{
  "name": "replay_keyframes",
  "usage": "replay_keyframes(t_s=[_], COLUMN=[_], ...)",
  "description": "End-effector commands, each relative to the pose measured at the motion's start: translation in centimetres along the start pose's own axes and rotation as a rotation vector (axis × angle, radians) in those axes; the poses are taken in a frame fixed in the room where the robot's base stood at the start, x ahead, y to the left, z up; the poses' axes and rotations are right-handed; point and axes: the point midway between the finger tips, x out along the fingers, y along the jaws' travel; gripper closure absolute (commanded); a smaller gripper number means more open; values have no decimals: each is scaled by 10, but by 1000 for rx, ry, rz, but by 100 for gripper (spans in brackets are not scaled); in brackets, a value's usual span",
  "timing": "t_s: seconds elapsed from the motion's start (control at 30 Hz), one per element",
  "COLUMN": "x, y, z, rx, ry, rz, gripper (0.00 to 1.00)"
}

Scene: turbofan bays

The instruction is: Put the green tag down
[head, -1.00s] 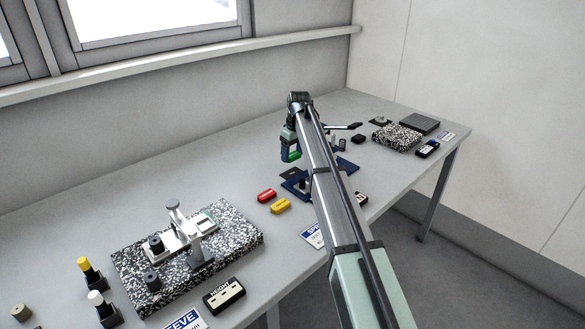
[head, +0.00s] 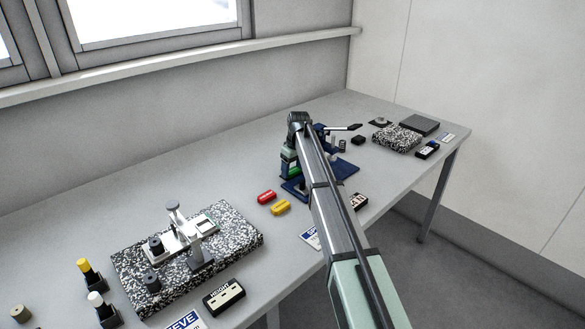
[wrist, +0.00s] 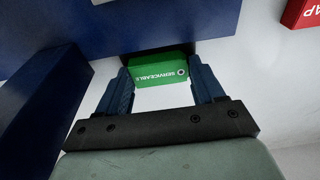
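The green tag (wrist: 160,70), lettered SERVICEABLE, sits crosswise between the two fingertips of my gripper (wrist: 161,80) in the wrist view. The fingers meet its two ends, so my gripper is shut on it. In the head view my gripper (head: 289,172) is low over the table beside the blue fixture, with a bit of the green tag (head: 294,170) showing. Whether the tag touches the surface below cannot be told. A dark patch shows just behind the tag in the wrist view.
The blue fixture (head: 346,167) stands close to my gripper, partly behind my arm. A red tag (head: 266,196) and a yellow tag (head: 281,208) lie to the left. A speckled plate (head: 238,230) with a metal stand is further left. Table behind the tags is clear.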

Motion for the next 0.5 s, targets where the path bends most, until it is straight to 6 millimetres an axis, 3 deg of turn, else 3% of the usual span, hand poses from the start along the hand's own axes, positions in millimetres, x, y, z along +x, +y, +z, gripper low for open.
replay_keyframes(t_s=[0.23,0.5], x=[0,-1], y=[0,0], z=[0,0], rx=[0,0], ry=[0,0], rz=[0,0], gripper=[8,7])
